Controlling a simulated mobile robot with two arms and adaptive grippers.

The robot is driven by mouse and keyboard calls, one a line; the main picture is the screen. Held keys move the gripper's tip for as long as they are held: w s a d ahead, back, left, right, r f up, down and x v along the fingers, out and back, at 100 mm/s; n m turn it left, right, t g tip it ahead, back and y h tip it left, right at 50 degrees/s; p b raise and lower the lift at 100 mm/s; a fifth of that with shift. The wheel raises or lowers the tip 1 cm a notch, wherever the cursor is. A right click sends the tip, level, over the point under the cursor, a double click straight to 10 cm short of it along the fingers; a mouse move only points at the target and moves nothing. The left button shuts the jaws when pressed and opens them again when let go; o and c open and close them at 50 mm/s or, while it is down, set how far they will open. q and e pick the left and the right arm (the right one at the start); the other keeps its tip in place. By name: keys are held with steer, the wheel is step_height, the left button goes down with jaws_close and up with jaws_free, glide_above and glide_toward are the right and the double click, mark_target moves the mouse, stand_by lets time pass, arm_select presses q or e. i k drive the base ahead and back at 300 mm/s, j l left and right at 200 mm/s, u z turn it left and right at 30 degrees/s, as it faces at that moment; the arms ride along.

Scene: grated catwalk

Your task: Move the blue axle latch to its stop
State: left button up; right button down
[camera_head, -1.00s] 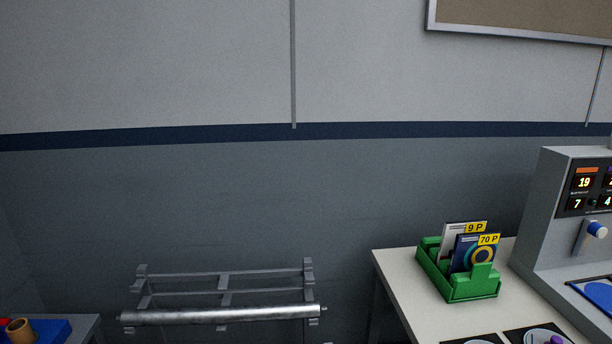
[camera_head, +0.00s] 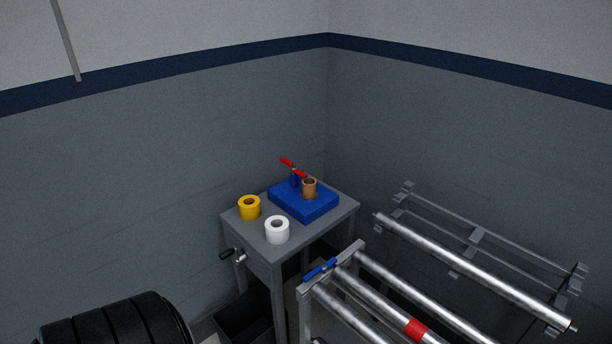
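A small blue latch (camera_head: 321,269) lies across the top of a grey frame end (camera_head: 345,258) at the lower middle of the head view. Several silver rollers run from that frame toward the lower right, and one roller (camera_head: 385,304) carries a red band (camera_head: 415,328). The latch is small here, and I cannot tell its exact position relative to a stop. Neither of my grippers is in view.
A grey table (camera_head: 245,238) behind the frame holds a blue block (camera_head: 318,209) with a brown cup and red lever, a yellow roll (camera_head: 249,207) and a white roll (camera_head: 277,229). A rack (camera_head: 478,236) with a silver roller stands right. A black ribbed object (camera_head: 115,325) is lower left.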

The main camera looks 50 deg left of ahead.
mark_target(323, 269)
steer(key=u, duration=1.35)
